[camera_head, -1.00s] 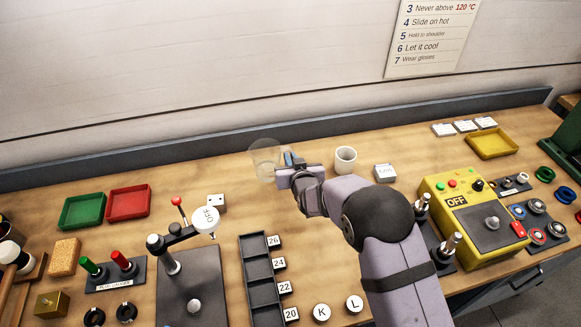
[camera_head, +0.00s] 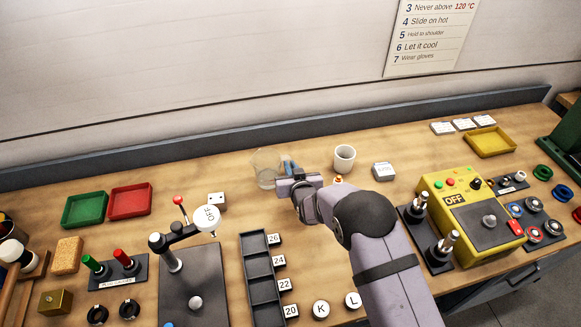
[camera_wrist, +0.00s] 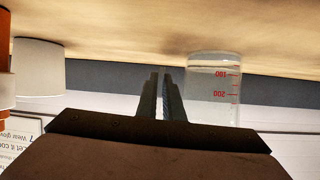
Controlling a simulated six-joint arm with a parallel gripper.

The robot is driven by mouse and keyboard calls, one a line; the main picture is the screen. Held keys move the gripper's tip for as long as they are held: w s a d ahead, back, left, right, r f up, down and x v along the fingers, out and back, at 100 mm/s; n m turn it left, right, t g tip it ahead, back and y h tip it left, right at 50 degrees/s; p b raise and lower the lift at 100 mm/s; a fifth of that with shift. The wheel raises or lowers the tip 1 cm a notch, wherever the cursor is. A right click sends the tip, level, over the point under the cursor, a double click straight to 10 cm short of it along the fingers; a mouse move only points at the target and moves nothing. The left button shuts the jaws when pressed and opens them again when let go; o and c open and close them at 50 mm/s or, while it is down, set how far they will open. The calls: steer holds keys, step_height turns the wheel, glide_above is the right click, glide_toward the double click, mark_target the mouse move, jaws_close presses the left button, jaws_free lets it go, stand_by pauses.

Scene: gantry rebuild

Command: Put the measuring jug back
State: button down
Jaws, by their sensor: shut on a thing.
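The clear measuring jug (camera_head: 264,172) is at the middle of the bench toward the back, left of my gripper (camera_head: 289,168). In the wrist view the jug (camera_wrist: 212,100) shows red marks at 100 and 200 and stands to the right of the fingers (camera_wrist: 162,75). My fingers are shut on a thin blue part beside the jug, which looks like its handle. The jug looks upright and close to the bench top. I cannot tell whether its base touches the wood.
A white cup (camera_head: 344,158) stands right of my gripper, with a small orange thing (camera_head: 338,180) near it. A dark slotted rack (camera_head: 262,280) lies in front. Bare wood surrounds the jug; the back ledge (camera_head: 200,165) runs behind.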

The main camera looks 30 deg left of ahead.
steer(key=c, duration=1.9)
jaws_free()
steer(key=shift+r+p, duration=0.15)
steer(key=shift+p, duration=0.15)
steer(key=shift+s, duration=0.1)
steer(key=shift+b+v, duration=1.7)
steer(key=shift+v, duration=4.3)
steer(key=shift+d, duration=0.1)
